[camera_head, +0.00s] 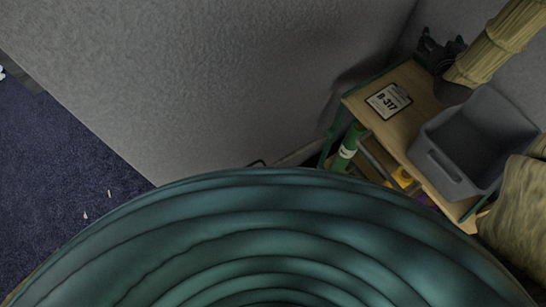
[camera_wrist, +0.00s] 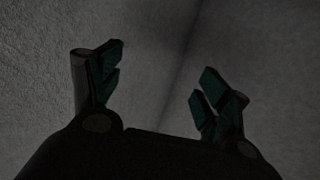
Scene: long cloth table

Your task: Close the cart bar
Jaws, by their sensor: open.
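The cart (camera_head: 418,110) stands at the right in the head view, with a wooden top and a green frame. A thin grey bar (camera_head: 376,163) seems to run along its open side, in front of the lower shelf; I cannot tell whether it is open or closed. My gripper (camera_head: 428,42) is beyond the far edge of the cart top, near the wall. In the wrist view my gripper (camera_wrist: 160,72) has its two fingers spread wide with nothing between them. Only the grey walls and their corner show behind it; the cart does not show there.
A grey bin (camera_head: 455,180) and a sign marked R-317 (camera_head: 388,101) are on the cart top. A green bottle (camera_head: 347,148) and a yellow item (camera_head: 402,178) are on the shelf below. Grey wall (camera_head: 220,80) backs the cart. Blue carpet (camera_head: 50,160) at left is mostly clear.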

